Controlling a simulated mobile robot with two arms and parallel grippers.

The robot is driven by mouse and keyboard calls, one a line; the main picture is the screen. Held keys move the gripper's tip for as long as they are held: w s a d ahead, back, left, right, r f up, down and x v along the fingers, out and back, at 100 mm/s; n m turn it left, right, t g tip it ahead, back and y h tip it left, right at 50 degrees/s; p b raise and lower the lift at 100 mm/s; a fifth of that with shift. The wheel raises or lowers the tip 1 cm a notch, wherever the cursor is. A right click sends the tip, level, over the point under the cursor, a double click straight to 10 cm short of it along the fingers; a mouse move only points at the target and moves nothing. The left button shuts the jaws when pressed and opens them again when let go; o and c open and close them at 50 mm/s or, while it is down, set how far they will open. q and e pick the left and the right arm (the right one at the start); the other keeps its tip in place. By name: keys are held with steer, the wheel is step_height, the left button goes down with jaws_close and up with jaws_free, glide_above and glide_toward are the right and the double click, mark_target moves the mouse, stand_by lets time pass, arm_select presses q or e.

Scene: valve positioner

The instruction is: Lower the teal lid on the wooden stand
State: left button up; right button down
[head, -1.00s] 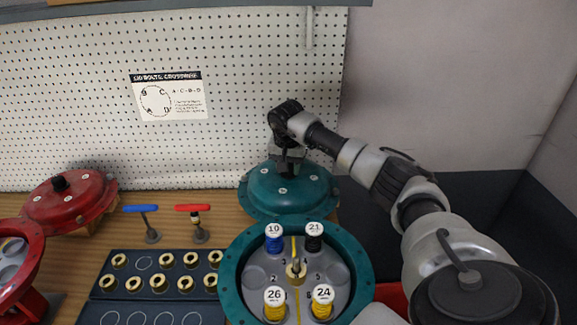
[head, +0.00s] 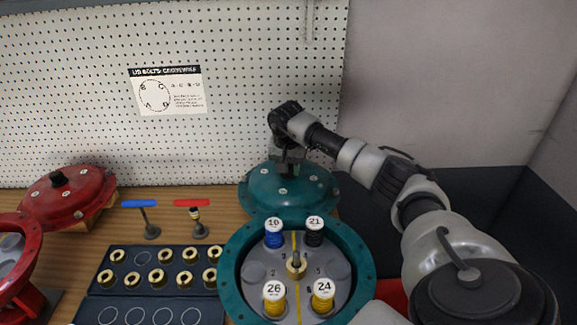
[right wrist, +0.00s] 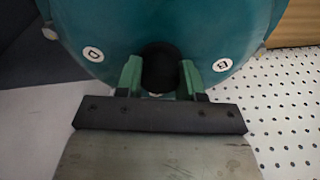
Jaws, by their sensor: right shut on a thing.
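The teal lid (head: 290,192) is a round dome at the back of the table, behind the teal housing. My right gripper (head: 289,165) is above its top, pointing down. In the right wrist view the green fingers of my right gripper (right wrist: 160,78) are shut on the lid's black knob (right wrist: 160,68). The lid (right wrist: 165,20) fills the top of that view, with labels D and B showing. The wooden stand under the lid is hidden, so I cannot tell whether the lid touches it. My left gripper is not in view.
The open teal housing (head: 238,274) holds several numbered spools just in front of the lid. A red lid (head: 68,196) rests at the left. Blue (head: 140,204) and red (head: 192,203) T-handles stand between. A dark tray (head: 103,284) holds brass rings. A pegboard (head: 90,110) closes off the back.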

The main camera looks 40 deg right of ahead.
steer(key=shift+f, duration=0.25)
steer(key=c, duration=0.6)
jaws_free()
steer(key=shift+s+a, duration=0.1)
steer(key=shift+f, duration=0.2)
step_height(320, 180, up, 11)
steer(key=a+b, duration=0.1)
steer(key=b, duration=0.1)
steer(key=shift+s+a, duration=0.15)
steer(key=shift+s, duration=0.3)
